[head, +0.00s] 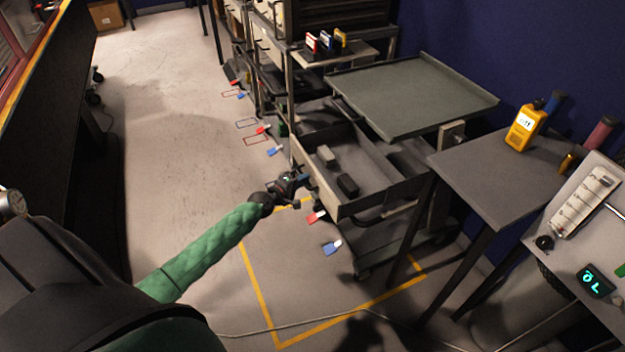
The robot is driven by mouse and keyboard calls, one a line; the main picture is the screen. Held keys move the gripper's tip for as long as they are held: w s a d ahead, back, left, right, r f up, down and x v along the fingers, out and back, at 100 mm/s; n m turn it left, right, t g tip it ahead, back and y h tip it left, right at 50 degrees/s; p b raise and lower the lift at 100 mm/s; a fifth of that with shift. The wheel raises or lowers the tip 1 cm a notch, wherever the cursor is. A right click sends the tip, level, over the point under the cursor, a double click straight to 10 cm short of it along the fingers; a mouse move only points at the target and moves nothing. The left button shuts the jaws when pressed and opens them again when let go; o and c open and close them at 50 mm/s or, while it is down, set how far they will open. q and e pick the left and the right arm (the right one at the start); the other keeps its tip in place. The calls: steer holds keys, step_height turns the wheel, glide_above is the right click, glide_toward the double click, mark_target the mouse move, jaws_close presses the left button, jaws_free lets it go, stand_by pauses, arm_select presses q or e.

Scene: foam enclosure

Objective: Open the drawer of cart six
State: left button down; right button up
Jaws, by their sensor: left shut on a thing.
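A grey cart with a flat tray top (415,92) stands right of centre; I cannot read a number on it. Its drawer (375,192) is pulled out toward the aisle, below the top. A light grey block (326,155) and a dark block (347,185) lie inside it. My left gripper (302,179), on the green-sleeved arm, is at the outer face of the drawer front, shut on what appears to be its handle. The handle itself is mostly hidden by the gripper. My right gripper is not in view.
Other carts (262,50) stand in a row behind. A grey table (500,175) with a yellow meter (524,128) is at the right. A cable crosses the yellow-taped floor. The aisle at left is clear.

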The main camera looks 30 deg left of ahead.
arm_select(q)
steer(key=shift+s+a, duration=0.2)
steer(key=shift+s, duration=0.2)
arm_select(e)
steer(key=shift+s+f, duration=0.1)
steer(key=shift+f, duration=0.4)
arm_select(q)
steer(key=c, duration=1.8)
jaws_free()
steer(key=shift+v, duration=3.85)
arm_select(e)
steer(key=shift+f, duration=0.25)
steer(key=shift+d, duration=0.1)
